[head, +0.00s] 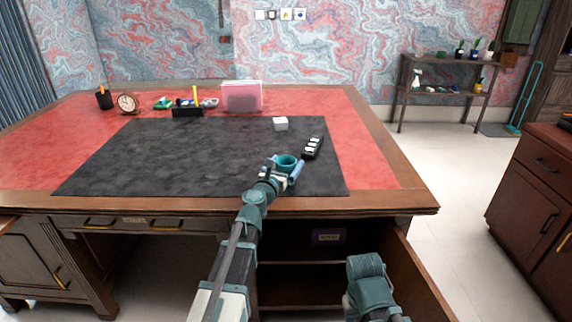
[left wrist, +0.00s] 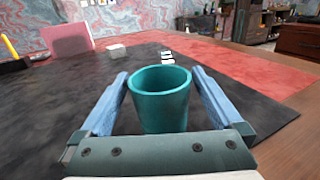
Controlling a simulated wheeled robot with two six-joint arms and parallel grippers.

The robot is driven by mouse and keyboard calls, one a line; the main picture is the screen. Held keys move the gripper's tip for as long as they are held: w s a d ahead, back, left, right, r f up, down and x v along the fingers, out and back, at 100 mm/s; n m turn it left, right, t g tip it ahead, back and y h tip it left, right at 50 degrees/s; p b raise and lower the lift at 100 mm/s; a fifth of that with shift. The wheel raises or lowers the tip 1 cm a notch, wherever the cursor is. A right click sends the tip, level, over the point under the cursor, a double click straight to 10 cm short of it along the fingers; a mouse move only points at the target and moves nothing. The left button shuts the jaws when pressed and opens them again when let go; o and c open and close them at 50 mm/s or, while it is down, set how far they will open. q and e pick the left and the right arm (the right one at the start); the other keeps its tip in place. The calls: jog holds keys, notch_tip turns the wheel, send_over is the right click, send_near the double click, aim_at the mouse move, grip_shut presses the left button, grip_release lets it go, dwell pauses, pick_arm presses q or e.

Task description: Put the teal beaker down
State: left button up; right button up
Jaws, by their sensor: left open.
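The teal beaker (head: 287,161) stands upright near the front right of the black desk mat (head: 190,160). In the left wrist view the beaker (left wrist: 160,97) is between the two blue fingers of my left gripper (left wrist: 160,98). The fingers are open, with a gap on each side of the beaker. In the head view my left gripper (head: 285,170) reaches over the desk's front edge to the beaker. The beaker's lower part is hidden behind the gripper's palm. A teal part of my right arm shows low in the head view, but its gripper's fingers do not.
A black holder with white pieces (head: 313,148) lies just behind and right of the beaker. A white block (head: 281,124) sits farther back on the mat. A clock (head: 128,103), a pen cup (head: 104,98) and a pink folder rack (head: 242,97) line the back. The mat's left side is clear.

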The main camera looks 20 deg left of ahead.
pick_arm(q)
jog(key=shift+r, duration=0.2)
jog(key=s, duration=0.4)
jog(key=s+a, duration=0.1)
jog(key=s, duration=0.7)
jog(key=shift+a, duration=0.2)
